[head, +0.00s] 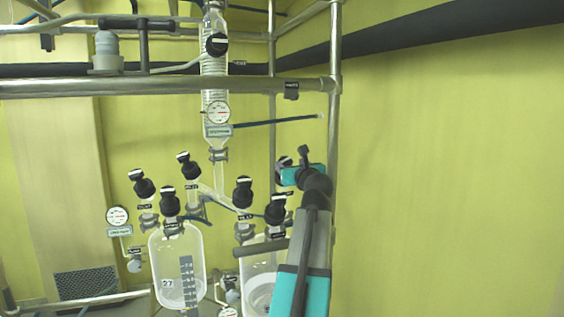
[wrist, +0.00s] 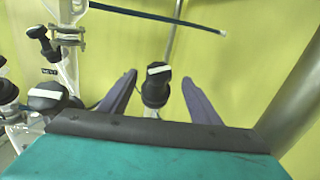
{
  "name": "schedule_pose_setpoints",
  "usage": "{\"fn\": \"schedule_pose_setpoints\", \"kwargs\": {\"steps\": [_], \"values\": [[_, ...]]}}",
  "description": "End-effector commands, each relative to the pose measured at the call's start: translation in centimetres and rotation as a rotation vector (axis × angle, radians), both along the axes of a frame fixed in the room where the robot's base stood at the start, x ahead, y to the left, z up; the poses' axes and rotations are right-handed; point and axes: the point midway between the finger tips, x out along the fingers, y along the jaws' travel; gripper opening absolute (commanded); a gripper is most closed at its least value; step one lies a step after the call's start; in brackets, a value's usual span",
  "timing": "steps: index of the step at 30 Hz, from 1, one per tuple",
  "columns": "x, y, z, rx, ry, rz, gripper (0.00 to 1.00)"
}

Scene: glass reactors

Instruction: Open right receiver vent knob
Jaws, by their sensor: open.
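A black knob with a white bar on top (wrist: 157,84) stands between the two spread fingers of my gripper (wrist: 160,80) in the wrist view. The fingers lie on either side of it, with visible gaps. No label shows on this knob, so I cannot tell its name. In the head view, my gripper (head: 288,175) is at the right end of the glassware, beside the frame post, and largely hides what is behind it. The right glass vessel (head: 257,270) stands below, partly covered by my arm.
Other black knobs stand to the left, one with a white bar (wrist: 46,95) in the wrist view. A metal post (wrist: 300,85) rises close on the right. The left vessel (head: 178,275) and a gauge (head: 118,215) are farther left. The far right is bare wall.

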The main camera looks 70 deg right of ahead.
Motion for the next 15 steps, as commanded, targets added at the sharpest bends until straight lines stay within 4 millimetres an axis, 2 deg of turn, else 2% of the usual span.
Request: {"fn": "schedule_pose_setpoints", "kwargs": {"steps": [9, 15], "values": [[2.4, -3.6, 0.2, 0.002, 0.001, 0.001, 0.57], [3.4, -5.1, 0.2, 0.000, 0.000, 0.000, 0.57]]}}
